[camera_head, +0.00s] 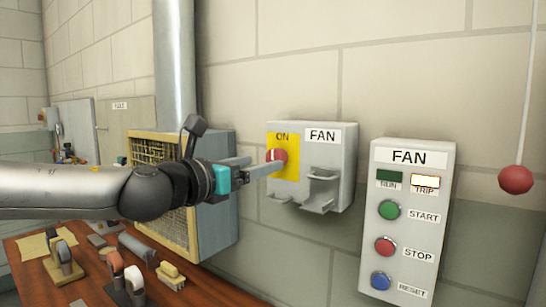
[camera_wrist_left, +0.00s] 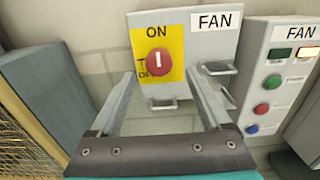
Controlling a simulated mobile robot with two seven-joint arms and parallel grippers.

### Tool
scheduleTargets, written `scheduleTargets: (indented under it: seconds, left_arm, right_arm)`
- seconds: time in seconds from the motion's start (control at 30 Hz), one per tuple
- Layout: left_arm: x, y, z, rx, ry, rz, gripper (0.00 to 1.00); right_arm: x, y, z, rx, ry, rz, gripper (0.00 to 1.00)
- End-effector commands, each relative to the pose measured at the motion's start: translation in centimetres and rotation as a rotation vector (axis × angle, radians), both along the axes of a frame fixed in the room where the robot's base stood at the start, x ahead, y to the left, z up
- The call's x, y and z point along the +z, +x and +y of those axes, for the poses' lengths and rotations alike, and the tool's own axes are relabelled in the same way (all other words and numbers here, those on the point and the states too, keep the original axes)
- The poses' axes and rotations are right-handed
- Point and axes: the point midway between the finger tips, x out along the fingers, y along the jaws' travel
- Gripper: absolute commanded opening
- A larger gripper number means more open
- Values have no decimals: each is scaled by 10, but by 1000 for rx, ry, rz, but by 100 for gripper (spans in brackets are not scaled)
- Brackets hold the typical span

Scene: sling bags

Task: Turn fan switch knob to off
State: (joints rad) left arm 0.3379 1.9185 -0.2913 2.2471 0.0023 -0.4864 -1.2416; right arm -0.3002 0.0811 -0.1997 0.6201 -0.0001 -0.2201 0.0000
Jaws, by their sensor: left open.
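The fan switch box (camera_head: 337,160) is grey and mounted on the wall, with a yellow plate marked ON and a FAN label. Its red round knob (camera_head: 275,157) sits on the yellow plate. In the left wrist view the red knob (camera_wrist_left: 160,62) has a white mark standing upright, toward ON; the lettering below it is partly covered. My left gripper (camera_head: 262,167) is in front of the knob. In the left wrist view the left gripper (camera_wrist_left: 165,80) is open, its fingers on either side of the knob with nothing held. Contact with the knob cannot be told. My right gripper is not seen.
Metal brackets (camera_head: 318,190) stick out from the switch box. A FAN control panel (camera_head: 408,220) with coloured buttons and a lit TRIP lamp hangs to the right. A red ball (camera_head: 516,180) hangs on a cord. A caged duct unit (camera_head: 215,190) and a cluttered wooden table (camera_head: 205,292) are left.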

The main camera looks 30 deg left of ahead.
Motion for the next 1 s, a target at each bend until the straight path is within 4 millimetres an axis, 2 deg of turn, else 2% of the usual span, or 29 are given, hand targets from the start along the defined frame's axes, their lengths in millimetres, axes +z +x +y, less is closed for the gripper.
scheduleTargets:
  seconds: [1.0]
  left_arm:
    - [-1,53,-2,4,0,2,81]
  right_arm:
    - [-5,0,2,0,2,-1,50]
